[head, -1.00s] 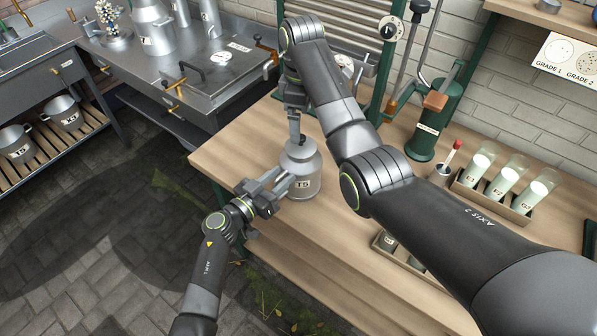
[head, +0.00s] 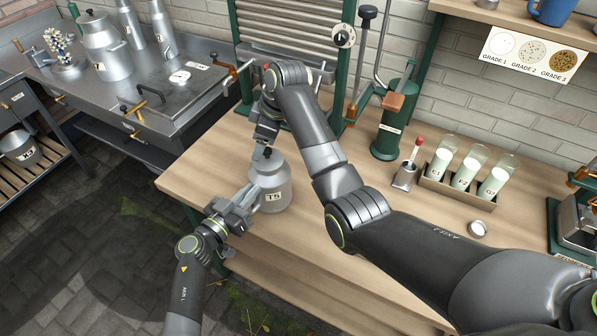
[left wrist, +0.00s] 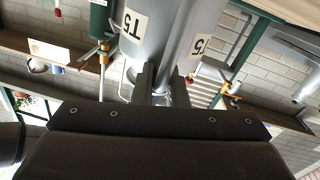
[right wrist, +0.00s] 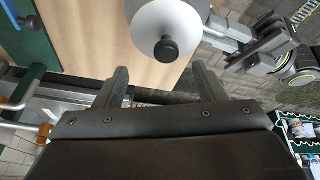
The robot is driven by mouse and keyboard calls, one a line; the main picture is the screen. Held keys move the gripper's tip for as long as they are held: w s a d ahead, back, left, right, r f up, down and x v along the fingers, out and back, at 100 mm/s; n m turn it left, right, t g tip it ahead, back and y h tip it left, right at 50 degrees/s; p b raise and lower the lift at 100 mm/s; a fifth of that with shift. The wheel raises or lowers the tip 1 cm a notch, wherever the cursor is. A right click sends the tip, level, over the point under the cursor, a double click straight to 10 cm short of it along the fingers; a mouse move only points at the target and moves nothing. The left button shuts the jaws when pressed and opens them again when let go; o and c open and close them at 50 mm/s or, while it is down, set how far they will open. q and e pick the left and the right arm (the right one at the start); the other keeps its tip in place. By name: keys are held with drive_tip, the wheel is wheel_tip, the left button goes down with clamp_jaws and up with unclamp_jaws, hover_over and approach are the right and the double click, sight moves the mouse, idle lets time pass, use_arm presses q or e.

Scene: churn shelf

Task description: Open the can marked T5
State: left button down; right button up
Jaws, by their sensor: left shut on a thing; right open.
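The can marked T5 (head: 272,178) is a grey metal can standing upright near the left edge of the wooden bench. Its domed lid, with a dark round knob (right wrist: 166,48), is on top in the right wrist view. My left gripper (head: 254,198) is shut on the side of the can; its fingers also show against the can in the left wrist view (left wrist: 165,80). My right gripper (head: 265,138) is above the lid. Its two fingers are spread wide and empty in the right wrist view (right wrist: 162,82), with the knob ahead of them, not between them.
A metal worktop (head: 185,98) with cans stands to the left. The bench front is clear.

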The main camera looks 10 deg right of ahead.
sight(269, 156)
drive_tip(key=shift+s+d+f+m+t+y, duration=0.15)
drive_tip(key=shift+f+m+t+y, duration=0.15)
drive_tip(key=shift+f+t+y, duration=0.3)
drive_tip(key=shift+d+f+t+y, duration=0.15)
drive_tip(key=shift+f+t+y, duration=0.15)
drive_tip(key=shift+y, duration=0.5)
drive_tip(key=s+d+m+t+y, duration=0.1)
drive_tip(key=s+t, duration=0.1)
drive_tip(key=s+d+f+m+t+y, duration=0.1)
drive_tip(key=d+y, duration=0.1)
drive_tip(key=shift+s+d+m+t, duration=0.15)
drive_tip(key=shift+s+m+t, duration=0.25)
drive_tip(key=s+d+m+t+y, duration=0.1)
drive_tip(key=s+d+m+t, duration=0.2)
drive_tip(key=s+d+t, duration=0.15)
drive_tip(key=shift+g, duration=0.25)
drive_tip(key=x, duration=1.1)
drive_tip(key=shift+s+a+r, duration=0.15)
drive_tip(key=shift+r, duration=0.15)
drive_tip(key=shift+f, duration=0.15)
clamp_jaws()
drive_tip(key=shift+s+r, duration=0.1)
drive_tip(key=shift+r, duration=0.25)
